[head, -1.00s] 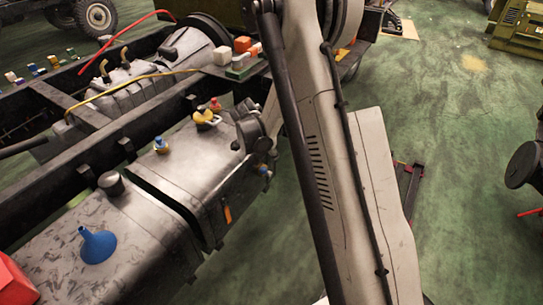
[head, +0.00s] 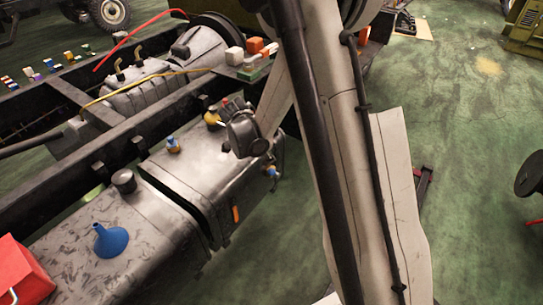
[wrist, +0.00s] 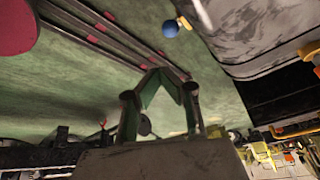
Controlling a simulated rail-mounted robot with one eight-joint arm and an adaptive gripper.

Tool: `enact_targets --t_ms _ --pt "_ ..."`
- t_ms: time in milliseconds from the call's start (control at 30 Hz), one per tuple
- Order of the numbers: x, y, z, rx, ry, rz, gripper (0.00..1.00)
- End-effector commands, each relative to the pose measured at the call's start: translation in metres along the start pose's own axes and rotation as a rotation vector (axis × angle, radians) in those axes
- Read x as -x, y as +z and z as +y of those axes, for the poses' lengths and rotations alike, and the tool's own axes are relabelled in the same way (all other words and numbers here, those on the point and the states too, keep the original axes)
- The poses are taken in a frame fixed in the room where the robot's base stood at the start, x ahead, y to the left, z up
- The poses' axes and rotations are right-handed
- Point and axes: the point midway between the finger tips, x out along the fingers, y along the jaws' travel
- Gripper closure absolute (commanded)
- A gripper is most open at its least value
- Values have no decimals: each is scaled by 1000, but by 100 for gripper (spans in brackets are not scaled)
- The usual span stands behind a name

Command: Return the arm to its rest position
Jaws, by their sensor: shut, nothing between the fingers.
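My arm (head: 345,150) fills the middle of the head view, from the top edge down to the bottom. A pale link runs down-left behind it to a dark wrist joint (head: 243,135), which shows in front of the tank's far end. My gripper (wrist: 163,76) shows in the wrist view with its two green-sided fingers closed to a point and nothing between them. In the head view I cannot make out the fingertips. In the wrist view green floor lies behind the fingers.
A metal tank (head: 105,245) carries a blue funnel (head: 110,240), caps and valves. A red box (head: 22,275) stands at the lower left. The dark chassis rail (head: 60,180) runs behind the tank. Open green floor (head: 470,120) lies to the right. A blue knob (wrist: 170,28) shows in the wrist view.

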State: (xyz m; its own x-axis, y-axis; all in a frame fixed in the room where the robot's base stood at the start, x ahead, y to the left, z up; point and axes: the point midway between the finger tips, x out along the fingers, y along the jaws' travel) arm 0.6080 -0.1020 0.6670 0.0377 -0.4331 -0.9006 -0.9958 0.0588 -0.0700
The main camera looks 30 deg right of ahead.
Motion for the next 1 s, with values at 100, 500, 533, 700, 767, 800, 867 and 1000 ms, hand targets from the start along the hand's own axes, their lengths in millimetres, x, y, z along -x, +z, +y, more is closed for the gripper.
enact_targets --t_ms 100,500,533,700,767,800,867,1000 --pt "0 0 0 0 0 0 100" --pt "26 -8 4 69 -24 -20 100" --pt "34 -11 4 90 -32 -27 100" --pt "84 -24 15 240 -90 -64 100" --pt "100 -29 20 295 -113 -75 100" --pt "111 -32 24 330 -128 -83 100" --pt "127 -36 29 385 -152 -91 100" --pt "163 -45 44 507 -211 -108 100"
